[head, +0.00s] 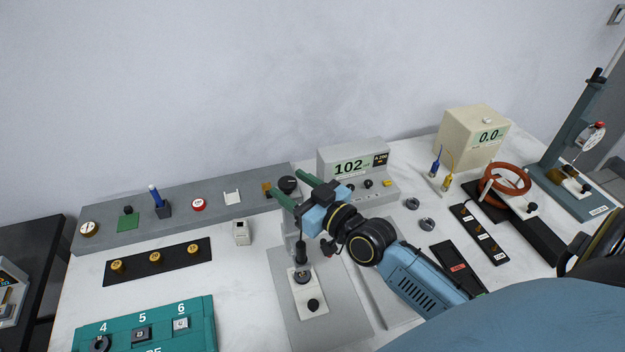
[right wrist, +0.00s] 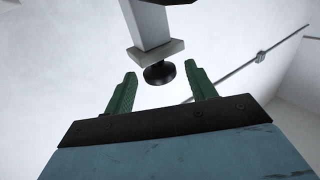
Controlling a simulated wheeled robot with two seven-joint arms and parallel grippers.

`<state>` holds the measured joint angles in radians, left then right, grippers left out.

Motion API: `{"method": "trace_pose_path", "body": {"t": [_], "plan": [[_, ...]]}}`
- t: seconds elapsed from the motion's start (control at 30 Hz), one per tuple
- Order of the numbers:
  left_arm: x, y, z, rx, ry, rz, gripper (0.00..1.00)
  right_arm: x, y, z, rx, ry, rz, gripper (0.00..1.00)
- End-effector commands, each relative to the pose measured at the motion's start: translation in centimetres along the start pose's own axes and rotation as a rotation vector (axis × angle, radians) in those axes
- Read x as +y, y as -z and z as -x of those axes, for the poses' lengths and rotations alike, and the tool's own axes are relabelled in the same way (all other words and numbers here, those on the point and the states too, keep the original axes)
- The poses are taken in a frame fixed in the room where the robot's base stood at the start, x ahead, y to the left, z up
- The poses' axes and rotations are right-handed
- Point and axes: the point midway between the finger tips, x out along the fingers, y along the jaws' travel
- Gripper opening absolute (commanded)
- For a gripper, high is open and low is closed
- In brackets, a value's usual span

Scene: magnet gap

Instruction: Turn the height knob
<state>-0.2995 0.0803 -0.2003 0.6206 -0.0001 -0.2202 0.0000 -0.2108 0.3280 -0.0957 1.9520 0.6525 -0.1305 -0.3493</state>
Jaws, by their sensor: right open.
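The height knob, a round black knob (head: 288,185), shows in the head view at the top of a pale grey stand. In the right wrist view the black knob (right wrist: 160,73) sits at the end of a pale square post. My right gripper (head: 286,185) has green fingers and is open. In the head view its fingertips lie on either side of the knob. In the right wrist view (right wrist: 160,84) the knob appears between the fingertips, with a visible gap on each side; contact does not show. The gripper hides part of the stand. My left gripper is not in view.
A meter reading 102 (head: 352,150) stands just behind the gripper. A grey ledge (head: 232,207) with small items runs along the back. A teal numbered box (head: 160,322) is at front left. A copper-coloured ring (head: 507,170) and beige meter (head: 472,118) are at right.

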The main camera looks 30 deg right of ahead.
Motion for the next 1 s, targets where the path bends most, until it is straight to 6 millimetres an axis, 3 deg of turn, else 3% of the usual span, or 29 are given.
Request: {"method": "trace_pose_path", "body": {"t": [0.6,0.8,1.0], "plan": [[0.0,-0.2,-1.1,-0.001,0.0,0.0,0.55,0.0,-0.1,10.7,-0.003,0.001,0.002,0.56],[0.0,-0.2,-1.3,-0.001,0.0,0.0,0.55,0.0,0.0,12.5,0.0,-0.001,0.002,0.56],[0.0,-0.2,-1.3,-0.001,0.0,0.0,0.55,0.0,0.1,12.9,0.002,0.0,0.002,0.56]]}}
